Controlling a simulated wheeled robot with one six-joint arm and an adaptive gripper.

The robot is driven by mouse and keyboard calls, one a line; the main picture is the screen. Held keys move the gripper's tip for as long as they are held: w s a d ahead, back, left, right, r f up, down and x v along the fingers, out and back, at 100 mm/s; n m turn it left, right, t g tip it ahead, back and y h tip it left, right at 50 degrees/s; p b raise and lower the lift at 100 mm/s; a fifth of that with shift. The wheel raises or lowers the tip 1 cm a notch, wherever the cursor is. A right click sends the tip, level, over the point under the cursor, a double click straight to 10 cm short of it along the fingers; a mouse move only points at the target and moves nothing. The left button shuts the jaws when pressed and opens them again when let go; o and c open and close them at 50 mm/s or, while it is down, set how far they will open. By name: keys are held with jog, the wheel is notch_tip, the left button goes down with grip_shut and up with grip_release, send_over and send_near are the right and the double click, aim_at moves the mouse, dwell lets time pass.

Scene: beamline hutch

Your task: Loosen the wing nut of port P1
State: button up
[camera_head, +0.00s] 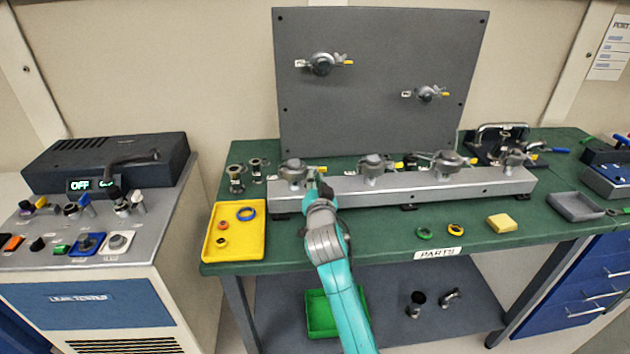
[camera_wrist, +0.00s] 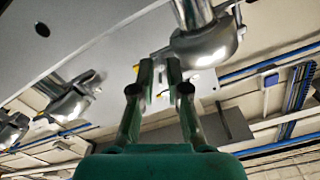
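Several grey metal clamped ports stand on a silver rail (camera_head: 430,188) on the green bench. The leftmost port (camera_head: 292,172) has a clamp with a yellow-tipped wing nut (camera_head: 321,169). The port labels are too small to read, so I cannot confirm which is P1. My gripper (camera_head: 314,178) is at the right side of this leftmost port, close to the yellow tip. In the wrist view my two fingers (camera_wrist: 160,72) are apart, with a narrow gap. A metal clamp (camera_wrist: 208,44) is just right of the fingertips. A small yellow bit shows between the fingers; contact is unclear.
A dark upright panel (camera_head: 385,75) with two more clamped ports stands behind the rail. A yellow tray (camera_head: 236,245) with rings lies left of my arm. Green and yellow rings and a yellow block (camera_head: 501,223) lie at the front right. A grey tray (camera_head: 575,207) is farther right.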

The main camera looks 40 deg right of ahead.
grip_shut()
jog(key=n, duration=0.4)
dwell(0.4)
grip_release()
jog(key=v, duration=1.2)
